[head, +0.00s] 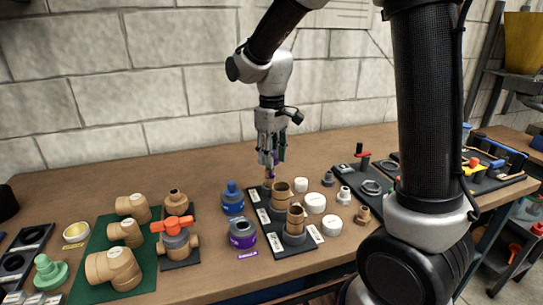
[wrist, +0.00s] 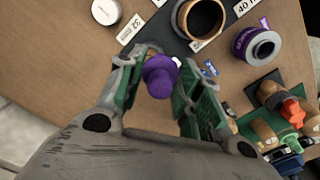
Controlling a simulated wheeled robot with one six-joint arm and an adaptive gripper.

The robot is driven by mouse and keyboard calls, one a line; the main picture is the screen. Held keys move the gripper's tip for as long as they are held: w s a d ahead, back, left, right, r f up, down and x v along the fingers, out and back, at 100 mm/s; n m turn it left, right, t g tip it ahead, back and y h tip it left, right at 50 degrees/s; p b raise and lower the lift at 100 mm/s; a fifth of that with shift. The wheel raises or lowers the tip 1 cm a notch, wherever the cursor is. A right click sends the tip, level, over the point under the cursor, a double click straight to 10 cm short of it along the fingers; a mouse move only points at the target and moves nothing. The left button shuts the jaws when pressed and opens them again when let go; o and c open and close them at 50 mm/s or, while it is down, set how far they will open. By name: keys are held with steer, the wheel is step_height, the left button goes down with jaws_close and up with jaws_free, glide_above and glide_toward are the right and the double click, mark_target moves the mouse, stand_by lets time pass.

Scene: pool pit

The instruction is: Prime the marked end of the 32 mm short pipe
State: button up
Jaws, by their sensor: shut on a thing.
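My gripper (head: 270,150) is shut on a purple cap (head: 275,158), which also shows between the green-padded fingers in the wrist view (wrist: 160,76). My gripper is over the far end of a black pipe stand (head: 260,227). A small tan pipe (head: 269,183) stands right below the cap; whether the two touch I cannot tell. In the wrist view the cap and fingers hide what is beneath, beside a white label reading 32 (wrist: 131,29). The purple primer can (head: 242,236) stands uncapped left of the stand; it also shows in the wrist view (wrist: 256,46).
Two wider tan pipes (head: 281,196) (head: 295,220) stand upright close by. A blue can (head: 232,200) is left of the stand. Several white caps (head: 315,204) lie on its right. Tan fittings and a valve with an orange handle (head: 171,226) occupy the left.

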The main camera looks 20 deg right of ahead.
steer(key=shift+w+d, duration=0.2)
steer(key=shift+d, duration=0.7)
steer(key=shift+w+d, duration=0.4)
steer(key=shift+w, duration=0.3)
steer(key=shift+w, duration=0.2)
steer(key=shift+w, duration=0.1)
steer(key=shift+w+a, duration=1)
steer(key=shift+w, duration=0.15)
steer(key=shift+a, duration=0.15)
